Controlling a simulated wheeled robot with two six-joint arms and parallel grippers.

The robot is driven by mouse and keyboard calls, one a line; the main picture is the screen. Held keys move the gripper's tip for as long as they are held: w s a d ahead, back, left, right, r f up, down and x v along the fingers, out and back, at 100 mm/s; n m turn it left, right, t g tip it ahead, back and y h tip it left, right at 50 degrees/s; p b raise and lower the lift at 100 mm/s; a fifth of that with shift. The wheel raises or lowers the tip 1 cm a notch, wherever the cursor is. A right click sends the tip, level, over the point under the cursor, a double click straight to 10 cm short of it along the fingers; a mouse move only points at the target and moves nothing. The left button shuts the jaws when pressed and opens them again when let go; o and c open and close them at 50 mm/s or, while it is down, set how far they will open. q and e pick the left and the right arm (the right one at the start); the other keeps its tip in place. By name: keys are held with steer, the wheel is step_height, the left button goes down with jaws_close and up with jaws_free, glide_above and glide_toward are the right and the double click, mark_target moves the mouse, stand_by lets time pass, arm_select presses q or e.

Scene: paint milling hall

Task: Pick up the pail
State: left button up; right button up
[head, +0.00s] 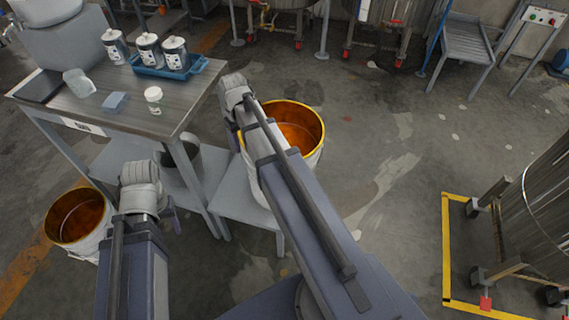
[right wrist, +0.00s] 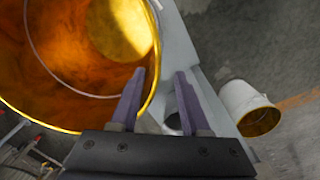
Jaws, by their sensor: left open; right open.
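A white pail (head: 305,130) with a yellow rim and an orange-stained inside stands on a low grey stand, partly hidden by my right arm. In the right wrist view its opening (right wrist: 60,50) fills the upper left, with a thin wire handle (right wrist: 55,85) across it. My right gripper (right wrist: 160,73) is open at the rim; one finger overlaps the opening, the other is outside, and the rim passes between them in the picture. I cannot tell how deep they reach. My left gripper (head: 172,216) is open, mostly hidden behind its wrist, near a second similar pail (head: 77,216).
A steel tank (head: 550,205) stands at right. The floor between is clear.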

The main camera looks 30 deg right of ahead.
steer(key=shift+w+d+f, duration=0.25)
steer(key=shift+f, duration=0.05)
step_height(320, 180, down, 8)
steer(key=b, duration=0.8)
steer(key=shift+d, duration=0.2)
steer(key=shift+s+r, duration=0.1)
steer(key=shift+r, duration=0.05)
jaws_close()
stand_by(1.1)
